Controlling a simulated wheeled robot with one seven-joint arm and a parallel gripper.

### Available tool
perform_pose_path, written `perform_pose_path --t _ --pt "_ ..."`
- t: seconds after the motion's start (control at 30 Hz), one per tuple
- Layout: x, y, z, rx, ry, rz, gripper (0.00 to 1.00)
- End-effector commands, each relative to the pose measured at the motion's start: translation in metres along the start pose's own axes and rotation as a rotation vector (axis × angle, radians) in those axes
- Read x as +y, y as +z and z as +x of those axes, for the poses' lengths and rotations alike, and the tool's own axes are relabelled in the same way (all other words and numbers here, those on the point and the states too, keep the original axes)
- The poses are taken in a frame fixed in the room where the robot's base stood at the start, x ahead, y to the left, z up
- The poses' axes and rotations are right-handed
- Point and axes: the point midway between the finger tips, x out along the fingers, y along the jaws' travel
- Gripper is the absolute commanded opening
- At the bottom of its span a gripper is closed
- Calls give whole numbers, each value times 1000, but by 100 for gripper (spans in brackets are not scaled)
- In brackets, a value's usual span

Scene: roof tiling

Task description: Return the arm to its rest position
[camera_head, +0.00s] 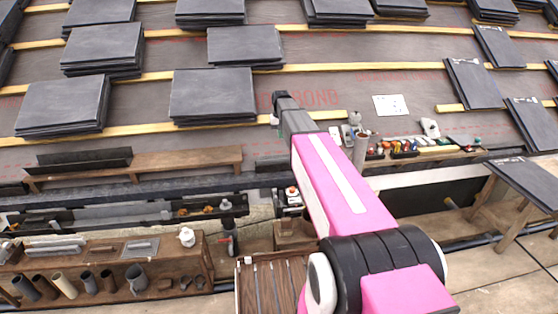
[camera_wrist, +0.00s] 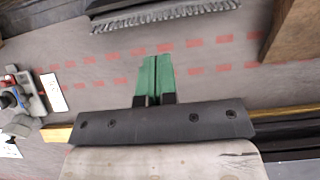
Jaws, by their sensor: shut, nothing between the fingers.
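My pink arm reaches from the bottom right of the head view up to the roof. My gripper (camera_head: 282,97) is at its far end, over the grey underlay, and its fingertips are hard to make out there. In the wrist view my gripper (camera_wrist: 155,75) shows two green fingers side by side and touching. They are shut with nothing between them. The underlay with red dashed lines (camera_wrist: 110,60) lies beyond the fingers.
Stacks of dark slates (camera_head: 212,95) lie on yellow battens (camera_head: 160,127) across the roof. A shelf of small items (camera_head: 425,147) is right of my arm. A wooden rack with pipes (camera_head: 190,262) stands bottom left. A brush-like strip (camera_wrist: 165,14) tops the wrist view.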

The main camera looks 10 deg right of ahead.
Motion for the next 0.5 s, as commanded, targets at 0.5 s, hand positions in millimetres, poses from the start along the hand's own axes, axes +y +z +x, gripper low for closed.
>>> perform_pose_path --t 0.5 --pt "0 40 17 -3 0 0 0"
